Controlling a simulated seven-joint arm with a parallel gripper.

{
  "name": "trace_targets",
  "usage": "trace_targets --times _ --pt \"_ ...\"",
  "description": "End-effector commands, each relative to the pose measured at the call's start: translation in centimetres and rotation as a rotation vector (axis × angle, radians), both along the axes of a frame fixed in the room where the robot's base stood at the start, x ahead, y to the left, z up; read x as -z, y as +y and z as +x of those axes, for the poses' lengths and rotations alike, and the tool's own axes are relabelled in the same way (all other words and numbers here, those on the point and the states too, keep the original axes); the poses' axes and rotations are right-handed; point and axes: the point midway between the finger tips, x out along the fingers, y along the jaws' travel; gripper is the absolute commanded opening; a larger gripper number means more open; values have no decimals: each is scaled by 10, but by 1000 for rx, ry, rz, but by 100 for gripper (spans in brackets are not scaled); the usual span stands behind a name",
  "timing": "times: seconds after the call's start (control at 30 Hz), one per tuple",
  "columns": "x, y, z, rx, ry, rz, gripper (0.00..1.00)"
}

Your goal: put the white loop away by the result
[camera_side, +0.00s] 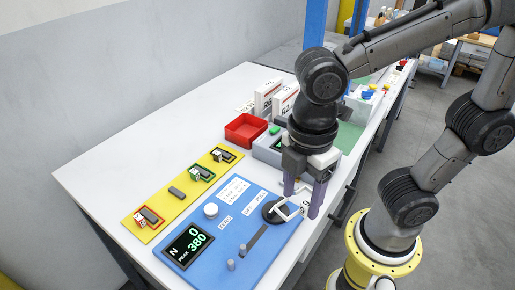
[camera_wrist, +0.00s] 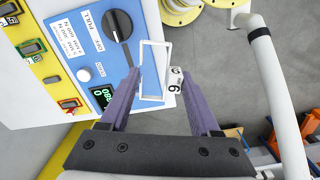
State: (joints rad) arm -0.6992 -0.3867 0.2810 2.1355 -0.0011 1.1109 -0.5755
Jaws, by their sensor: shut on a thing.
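The white loop (camera_wrist: 155,42) is a thin rectangular frame with a white numbered tag (camera_wrist: 174,79) on its side. My gripper (camera_wrist: 158,76) has purple fingers on both sides of the loop and is shut on it. In the side view, my gripper (camera_side: 300,206) holds the loop above the right edge of the blue panel (camera_side: 222,240), near a round black knob (camera_side: 272,209). The panel display (camera_side: 188,243) reads 0 N, peak 380. A yellow strip (camera_side: 160,222) left of the panel carries orange (camera_side: 147,216), green (camera_side: 202,172) and black (camera_side: 224,155) framed places; their small labels are unreadable.
An open red bin (camera_side: 245,130) stands behind the strip. A grey device (camera_side: 268,148) and white boxes (camera_side: 268,97) stand near it. Low pegs (camera_side: 231,265) rise from the panel's front. The white table (camera_side: 130,155) is clear at the left.

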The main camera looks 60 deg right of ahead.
Motion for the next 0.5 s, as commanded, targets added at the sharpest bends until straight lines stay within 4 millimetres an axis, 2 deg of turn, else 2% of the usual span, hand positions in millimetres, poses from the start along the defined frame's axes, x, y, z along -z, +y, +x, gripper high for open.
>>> trace_targets --times 0.03,0.17,0.27,0.37,0.5 --pt "-5 1 17 75 0 -1 2" --pt "-14 -5 56 260 1 -2 2" --pt "-18 -18 89 412 0 -1 2" --pt "-20 -39 122 568 1 -2 2" --pt "-18 -80 163 776 2 -2 2"
